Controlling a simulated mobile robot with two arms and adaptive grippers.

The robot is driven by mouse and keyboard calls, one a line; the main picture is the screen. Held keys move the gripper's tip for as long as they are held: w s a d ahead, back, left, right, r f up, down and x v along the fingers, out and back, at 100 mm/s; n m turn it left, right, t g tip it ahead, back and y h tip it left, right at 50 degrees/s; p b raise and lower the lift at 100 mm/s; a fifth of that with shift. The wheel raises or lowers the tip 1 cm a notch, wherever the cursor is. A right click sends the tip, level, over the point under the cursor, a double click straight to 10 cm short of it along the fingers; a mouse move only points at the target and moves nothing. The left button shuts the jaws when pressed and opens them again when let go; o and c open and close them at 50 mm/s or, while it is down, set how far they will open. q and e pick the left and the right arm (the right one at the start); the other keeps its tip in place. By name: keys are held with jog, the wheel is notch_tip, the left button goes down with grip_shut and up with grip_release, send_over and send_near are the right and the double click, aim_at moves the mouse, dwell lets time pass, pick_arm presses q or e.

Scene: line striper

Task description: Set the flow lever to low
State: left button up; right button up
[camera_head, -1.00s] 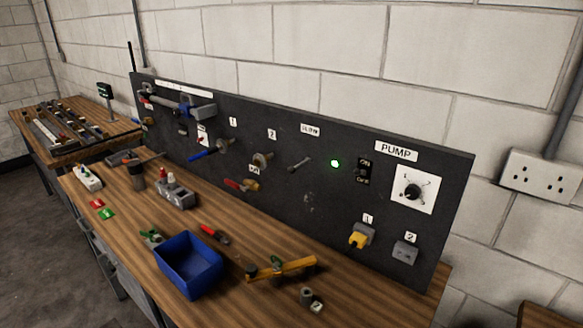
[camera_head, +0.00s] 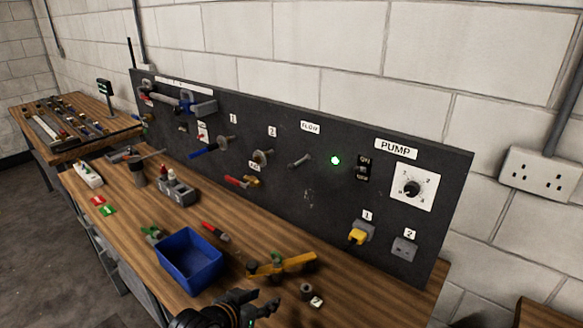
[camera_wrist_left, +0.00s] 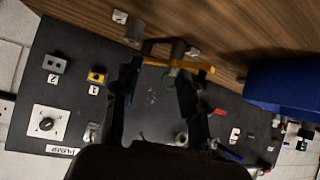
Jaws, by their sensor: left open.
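The flow lever (camera_head: 300,161) is a grey metal handle on the dark upright panel (camera_head: 330,200), below the white FLOW label (camera_head: 310,127). It slants up to the right in the head view; no low mark is readable. My left gripper (camera_head: 262,298) is at the bottom of the head view, over the bench's front part, well below and apart from the lever. In the left wrist view my left gripper (camera_wrist_left: 160,75) has its two dark fingers apart with nothing held between them. My right gripper is not in view.
A blue bin (camera_head: 190,262) and a yellow-handled tool (camera_head: 283,265) lie on the wooden bench near my gripper. The green light (camera_head: 335,160), black switch (camera_head: 363,168) and pump dial (camera_head: 412,188) sit right of the lever. A red-handled valve (camera_head: 242,181) is lower left.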

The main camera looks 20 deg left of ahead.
pick_arm(q)
jog(key=w+a+r+t, duration=0.2)
jog(key=w+r+t, duration=0.2)
jog(key=w+r, duration=0.6)
jog(key=n+t+h, duration=0.1)
jog(key=n+t, duration=0.1)
jog(key=t, duration=0.1)
send_near(290, 168)
jog(key=w+p, duration=0.1)
jog(key=w, duration=0.2)
jog(key=w+d+p, duration=0.1)
jog(key=w, duration=0.2)
jog(key=w+d+p, duration=0.1)
jog(key=w, duration=0.3)
jog(key=shift+f, duration=0.1)
jog(key=shift+w+f, duration=0.1)
jog(key=shift+w, duration=0.4)
jog(key=shift+s, duration=0.1)
grip_shut()
